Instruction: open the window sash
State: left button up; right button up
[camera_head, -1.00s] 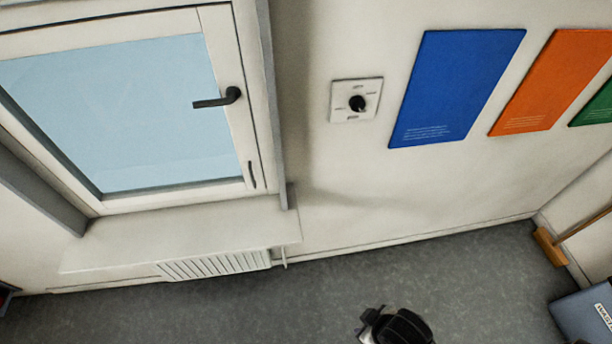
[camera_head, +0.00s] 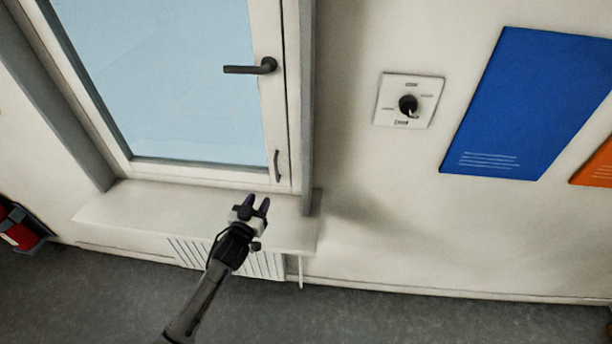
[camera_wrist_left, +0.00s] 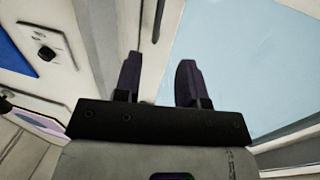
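The window sash (camera_head: 268,110) has a white frame around a pale blue pane and sits closed in its frame in the head view. A dark lever handle (camera_head: 250,68) on its right stile points left, level. A small slim pull (camera_head: 277,165) is lower on the same stile. My left gripper (camera_head: 257,203) is just above the sill, below the pull, with fingers pointing up and apart. In the left wrist view its two dark fingers (camera_wrist_left: 160,80) are open with nothing between them. A dark handle part (camera_wrist_left: 157,20) shows beyond them. My right gripper is out of view.
A white sill (camera_head: 140,205) juts out under the window, above a radiator (camera_head: 265,264). A rotary switch (camera_head: 408,104) and a blue panel (camera_head: 530,105) are on the wall to the right. A red object (camera_head: 20,232) is at the far left.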

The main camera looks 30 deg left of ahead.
aim_at(276, 172)
pick_arm(q)
jog(key=x, duration=1.3)
jog(key=shift+w+b, duration=0.35)
jog(key=shift+w, duration=0.05)
grip_shut()
